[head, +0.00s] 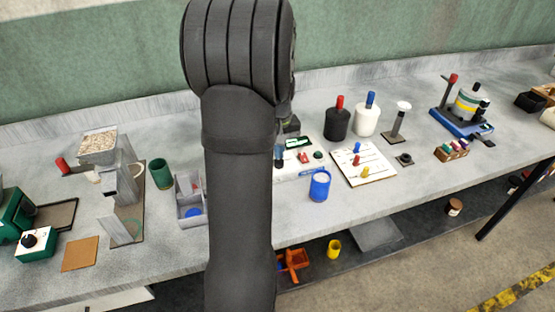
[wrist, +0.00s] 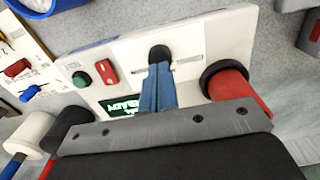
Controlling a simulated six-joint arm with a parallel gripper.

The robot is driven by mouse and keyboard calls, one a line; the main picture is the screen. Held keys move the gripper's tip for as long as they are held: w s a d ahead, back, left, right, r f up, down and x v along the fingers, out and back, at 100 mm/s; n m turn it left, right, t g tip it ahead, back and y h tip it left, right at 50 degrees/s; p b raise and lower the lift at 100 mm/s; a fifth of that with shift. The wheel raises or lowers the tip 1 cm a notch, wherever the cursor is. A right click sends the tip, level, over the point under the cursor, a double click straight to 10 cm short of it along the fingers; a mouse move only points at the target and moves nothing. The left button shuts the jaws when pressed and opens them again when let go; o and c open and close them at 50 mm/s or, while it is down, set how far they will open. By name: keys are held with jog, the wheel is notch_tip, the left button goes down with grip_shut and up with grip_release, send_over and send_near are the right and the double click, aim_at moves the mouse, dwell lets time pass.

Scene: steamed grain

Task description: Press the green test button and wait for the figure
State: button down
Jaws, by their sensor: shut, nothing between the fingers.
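The white tester (head: 290,172) stands mid-bench, partly hidden by my arm in the head view. Its green button (head: 318,155) is beside a red switch (head: 304,158). The wrist view shows the green button (wrist: 81,79), the red switch (wrist: 107,72) and a dark green display (wrist: 122,105) with pale characters I cannot read. My gripper (wrist: 159,68) is shut and empty. Its blue fingers point at a black knob (wrist: 160,52) in a slot on the tester; I cannot tell whether they touch. The gripper is to one side of the green button, apart from it.
A red cylinder with a black ring (wrist: 232,85) is close beside my fingers. A blue cup (head: 320,185) stands in front of the tester, and a white board with coloured pegs (head: 372,178) lies to the right. Black (head: 337,124) and white (head: 367,121) bottles stand behind.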

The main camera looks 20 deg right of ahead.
aim_at(318, 154)
jog(key=shift+d+r+m+t+y, duration=0.25)
jog(key=shift+d+m+t+y, duration=0.35)
jog(key=shift+d+t, duration=0.1)
jog(key=d+r+m+t, duration=0.6)
jog(key=d+r+t, duration=0.1)
jog(key=d, duration=0.5)
jog(key=shift+s+m+t, duration=0.2)
jog(key=shift+m+t, duration=0.1)
jog(key=shift+t, duration=0.1)
jog(key=shift+f, duration=4.35)
jog(key=shift+f, duration=0.1)
jog(key=shift+f, duration=0.3)
